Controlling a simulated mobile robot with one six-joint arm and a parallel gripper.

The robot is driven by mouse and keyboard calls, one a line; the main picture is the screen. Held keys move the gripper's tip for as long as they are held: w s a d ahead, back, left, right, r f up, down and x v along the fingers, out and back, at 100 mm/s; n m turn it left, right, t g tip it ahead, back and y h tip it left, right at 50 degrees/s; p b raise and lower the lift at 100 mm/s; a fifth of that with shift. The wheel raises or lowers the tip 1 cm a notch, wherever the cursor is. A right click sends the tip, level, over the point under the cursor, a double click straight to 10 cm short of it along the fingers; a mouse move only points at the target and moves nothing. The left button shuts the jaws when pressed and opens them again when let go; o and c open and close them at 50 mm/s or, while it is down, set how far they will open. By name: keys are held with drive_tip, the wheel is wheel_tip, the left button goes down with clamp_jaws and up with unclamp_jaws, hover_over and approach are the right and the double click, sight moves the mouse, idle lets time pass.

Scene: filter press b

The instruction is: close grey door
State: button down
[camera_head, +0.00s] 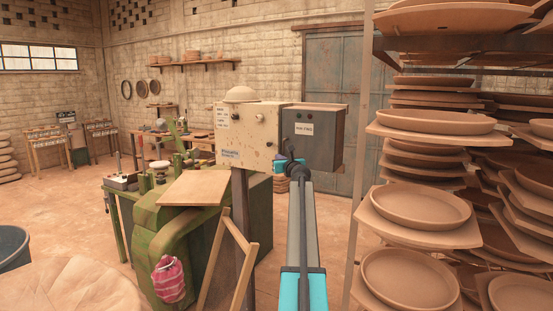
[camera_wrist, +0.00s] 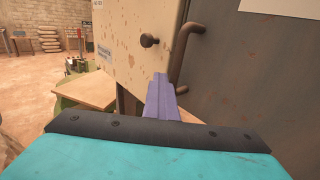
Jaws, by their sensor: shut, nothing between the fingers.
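The grey door (camera_head: 313,131) is the dark front panel with a white label, beside a cream control box (camera_head: 248,133). It fills the right of the wrist view (camera_wrist: 255,75). A dark bent handle (camera_wrist: 184,52) is at its left edge. How far the door stands open is hard to tell. My gripper (camera_head: 289,163) is low at the door's left edge. In the wrist view its purple fingers (camera_wrist: 162,98) are shut and empty, just left of the handle's lower end. I cannot tell whether they touch it.
A round knob (camera_wrist: 149,40) sticks out of the cream box close to my fingers. A green machine (camera_head: 180,225) with a wooden board (camera_head: 194,189) stands left and below. Racks of clay plates (camera_head: 420,205) stand close on the right.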

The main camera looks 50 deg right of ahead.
drive_tip(key=shift+s+d+r+h, duration=0.15)
drive_tip(key=shift+d+r, duration=0.25)
drive_tip(key=shift+r, duration=0.2)
drive_tip(key=shift+w+d+r+h, duration=0.1)
drive_tip(key=shift+d+r+h, duration=0.05)
drive_tip(key=shift+d+r, duration=0.35)
drive_tip(key=shift+a, duration=0.5)
drive_tip(key=s+a+f, duration=0.2)
drive_tip(key=a, duration=1.2)
drive_tip(key=shift+s+a+p, duration=0.15)
drive_tip(key=shift+a+p, duration=0.15)
drive_tip(key=shift+p, duration=0.05)
drive_tip(key=shift+f, duration=0.1)
